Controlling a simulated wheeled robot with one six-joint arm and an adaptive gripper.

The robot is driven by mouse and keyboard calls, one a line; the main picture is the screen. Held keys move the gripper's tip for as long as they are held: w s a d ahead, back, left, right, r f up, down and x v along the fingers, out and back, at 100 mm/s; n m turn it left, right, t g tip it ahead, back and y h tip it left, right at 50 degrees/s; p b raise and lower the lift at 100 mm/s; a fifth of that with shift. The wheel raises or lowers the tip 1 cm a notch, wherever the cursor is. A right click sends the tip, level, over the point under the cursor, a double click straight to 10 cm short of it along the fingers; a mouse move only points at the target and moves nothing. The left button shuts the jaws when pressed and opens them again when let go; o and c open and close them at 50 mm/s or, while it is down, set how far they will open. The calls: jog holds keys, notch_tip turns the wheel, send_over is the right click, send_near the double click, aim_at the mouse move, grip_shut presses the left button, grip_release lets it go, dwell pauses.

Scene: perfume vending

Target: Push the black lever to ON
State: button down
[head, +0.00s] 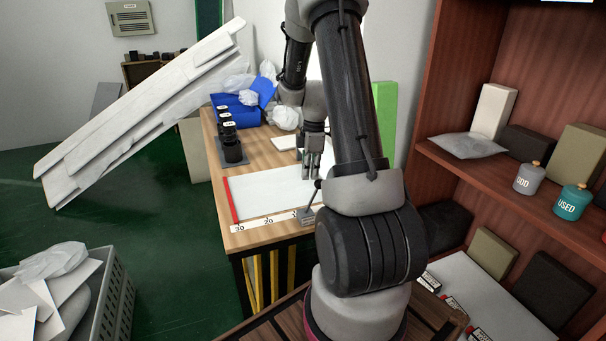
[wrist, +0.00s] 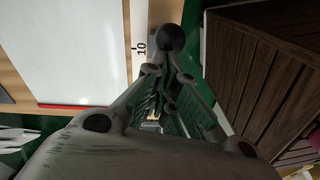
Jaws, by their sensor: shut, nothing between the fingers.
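The black lever (head: 316,186) rises at a slant from a small grey base (head: 307,217) at the table's front edge, beside the ruler strip. In the wrist view its round black knob (wrist: 171,38) shows just past my fingertips. My gripper (head: 313,175) points down over the table, shut and empty, close to the lever's top. In the wrist view my gripper (wrist: 167,78) has its fingertips right next to the knob. I cannot tell whether they touch. No ON marking is readable, and my arm hides the area right of the lever.
The wooden table (head: 255,155) holds a white board (head: 265,195) with a red edge, a ruler strip (head: 262,222), black jars (head: 231,147) and a blue bin (head: 237,110). A brown shelf (head: 480,165) with boxes and jars stands at right. A grey crate (head: 115,290) is at lower left.

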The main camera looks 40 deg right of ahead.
jog(key=shift+s+d, duration=0.15)
jog(key=shift+d, duration=0.25)
dwell(0.3)
notch_tip(320, 180, up, 11)
jog(key=w+d, duration=0.1)
jog(key=shift+d+r, duration=0.2)
jog(key=shift+d, duration=0.05)
dwell(0.6)
